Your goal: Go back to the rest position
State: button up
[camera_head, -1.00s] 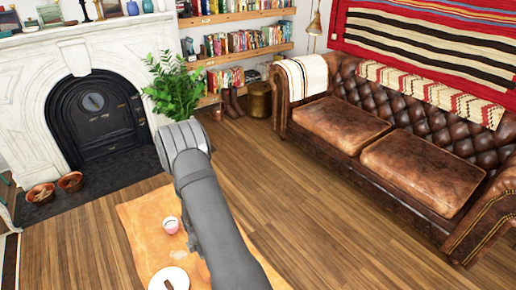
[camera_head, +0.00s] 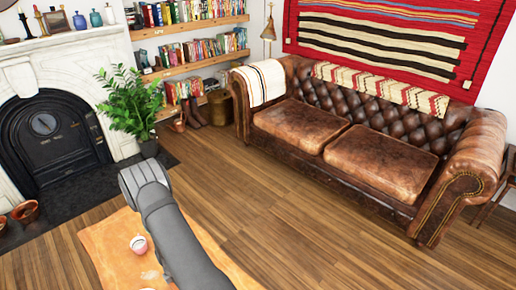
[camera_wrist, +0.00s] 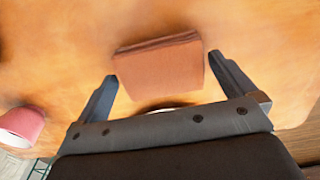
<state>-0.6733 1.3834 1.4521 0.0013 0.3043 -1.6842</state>
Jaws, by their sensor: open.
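My gripper (camera_wrist: 162,68) is open in the wrist view, its two dark fingers spread apart. A reddish-brown flat block, perhaps a book or wallet (camera_wrist: 158,66), shows between and beyond the fingertips, over the orange-brown tabletop (camera_wrist: 60,50). I cannot tell from this view how far the fingers are above it. A pink cup (camera_wrist: 22,122) is at the left edge. In the head view my arm reaches over the low table (camera_head: 105,245) and hides part of it; the gripper itself is not visible there. The pink cup also shows there (camera_head: 138,244).
A brown leather sofa (camera_head: 385,160) stands to the right. A potted plant (camera_head: 128,105) and a marble fireplace (camera_head: 75,62) are at the left, with clay bowls (camera_head: 25,211) on the hearth. Bookshelves (camera_head: 205,62) are behind. Wooden floor (camera_head: 300,220) between table and sofa is clear.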

dwell(0.4)
jog(key=shift+f, duration=0.3)
notch_tip(320, 180, up, 11)
notch_tip(320, 180, down, 12)
jog(key=shift+f, duration=0.2)
notch_tip(320, 180, up, 4)
jog(key=shift+r, duration=0.25)
jog(key=w+d+r, duration=0.1)
jog(key=d+r, duration=0.6)
jog(key=d, duration=0.4)
jog(key=w+a+f, duration=0.3)
jog(key=w+a, duration=0.4)
jog(key=w, duration=0.5)
jog(key=shift+w, duration=0.4)
jog(key=shift+f, duration=0.1)
